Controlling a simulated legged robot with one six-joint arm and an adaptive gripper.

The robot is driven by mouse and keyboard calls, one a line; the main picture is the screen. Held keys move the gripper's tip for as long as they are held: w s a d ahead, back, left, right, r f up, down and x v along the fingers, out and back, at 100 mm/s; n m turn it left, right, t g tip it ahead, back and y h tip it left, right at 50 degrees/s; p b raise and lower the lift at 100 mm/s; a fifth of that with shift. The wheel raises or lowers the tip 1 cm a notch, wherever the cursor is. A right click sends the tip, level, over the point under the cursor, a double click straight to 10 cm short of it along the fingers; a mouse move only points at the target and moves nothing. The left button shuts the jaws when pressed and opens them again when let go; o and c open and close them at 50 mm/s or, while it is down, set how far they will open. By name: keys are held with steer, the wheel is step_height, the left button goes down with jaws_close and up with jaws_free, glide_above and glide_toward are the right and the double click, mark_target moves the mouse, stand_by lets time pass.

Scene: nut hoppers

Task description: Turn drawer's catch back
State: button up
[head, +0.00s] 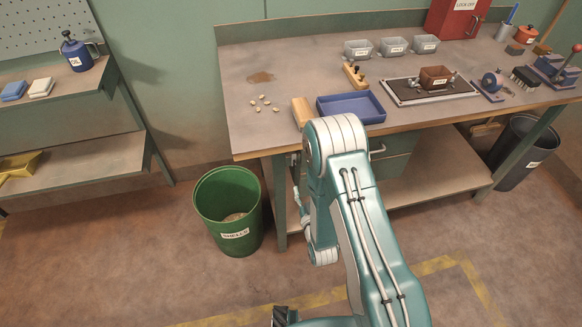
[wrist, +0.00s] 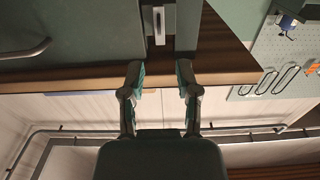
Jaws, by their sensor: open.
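In the wrist view, a small pale metal catch (wrist: 158,22) sits on a grey plate on the bench front, beside the green drawer front (wrist: 85,28). A dark bar handle (wrist: 28,50) is at the left. My gripper (wrist: 160,70) is open and empty. Its fingertips are apart, one on either side of the line to the catch, and the catch shows beyond them. I cannot tell the exact gap. In the head view, the drawer (head: 398,168) is under the bench, partly behind my arm. The catch cannot be made out there.
The workbench (head: 240,130) carries a blue tray (head: 352,97), a wooden block (head: 302,111), several nuts (head: 264,104) and labelled bins (head: 394,46). A green shells bin (head: 228,212) stands on the floor left of my arm. A dark bin (head: 518,155) stands at the right.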

mark_target(295, 167)
steer(key=x, duration=0.9)
steer(key=shift+w+a, duration=0.25)
steer(key=shift+a, duration=0.05)
steer(key=shift+w, duration=0.15)
steer(key=shift+d, duration=0.4)
steer(key=c, duration=0.5)
steer(key=shift+a, duration=0.25)
jaws_close()
